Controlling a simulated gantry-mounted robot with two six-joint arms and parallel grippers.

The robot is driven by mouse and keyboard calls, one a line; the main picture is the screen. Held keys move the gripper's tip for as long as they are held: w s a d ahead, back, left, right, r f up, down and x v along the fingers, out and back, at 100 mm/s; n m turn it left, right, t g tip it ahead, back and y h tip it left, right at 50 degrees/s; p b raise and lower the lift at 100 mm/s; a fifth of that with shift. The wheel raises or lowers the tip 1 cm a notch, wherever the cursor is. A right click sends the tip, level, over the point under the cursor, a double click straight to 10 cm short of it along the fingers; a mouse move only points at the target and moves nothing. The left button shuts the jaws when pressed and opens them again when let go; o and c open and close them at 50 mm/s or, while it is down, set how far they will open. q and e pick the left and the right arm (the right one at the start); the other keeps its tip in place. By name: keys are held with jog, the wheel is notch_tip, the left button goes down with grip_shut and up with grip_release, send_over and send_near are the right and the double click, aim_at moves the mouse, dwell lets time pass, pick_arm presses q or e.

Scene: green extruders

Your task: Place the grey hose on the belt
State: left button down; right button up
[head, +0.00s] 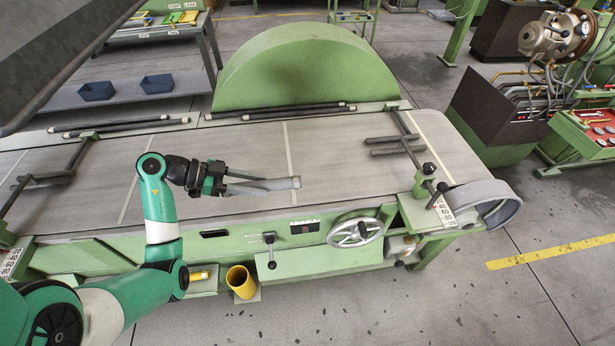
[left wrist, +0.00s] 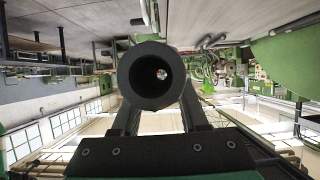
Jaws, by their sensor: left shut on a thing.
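The grey hose (head: 284,184) is a short light-grey tube lying roughly level over the belt (head: 335,150), a broad grey surface with pale cross lines. My left gripper (head: 256,184) is shut on the hose, which sticks out to the right past the fingertips. Whether the hose touches the belt or hangs just above it, I cannot tell. In the left wrist view the hose (left wrist: 127,72) shows end-on as a dark ring with a see-through bore, between the two dark fingers. My right gripper is not in view.
Dark rods (head: 275,111) lie along the belt's back edge, before a green half-round guard (head: 305,68). Bracket bars (head: 395,140) stand over the belt at right, others at left. A handwheel (head: 355,232) and a yellow cup (head: 240,280) are at the front. Belt around the hose is clear.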

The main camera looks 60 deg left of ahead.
pick_arm(q)
jog(key=b, duration=0.5)
send_over(303, 194)
jog(key=s, duration=0.4)
notch_tip(303, 194, down, 6)
jog(key=r, duration=0.1)
jog(key=w+f+b, duration=0.1)
jog(key=f, duration=0.1)
jog(key=w+f+b, duration=0.1)
jog(key=w+f, duration=0.1)
jog(key=shift+d+f+b, duration=0.1)
jog(key=shift+f+b, duration=0.1)
jog(key=shift+b, duration=0.1)
jog(key=shift+w, duration=0.25)
jog(key=f+b, duration=0.2)
jog(key=f, duration=0.1)
jog(key=shift+w+f+b, duration=0.25)
jog(key=shift+f+b, duration=0.15)
jog(key=shift+s, duration=0.1)
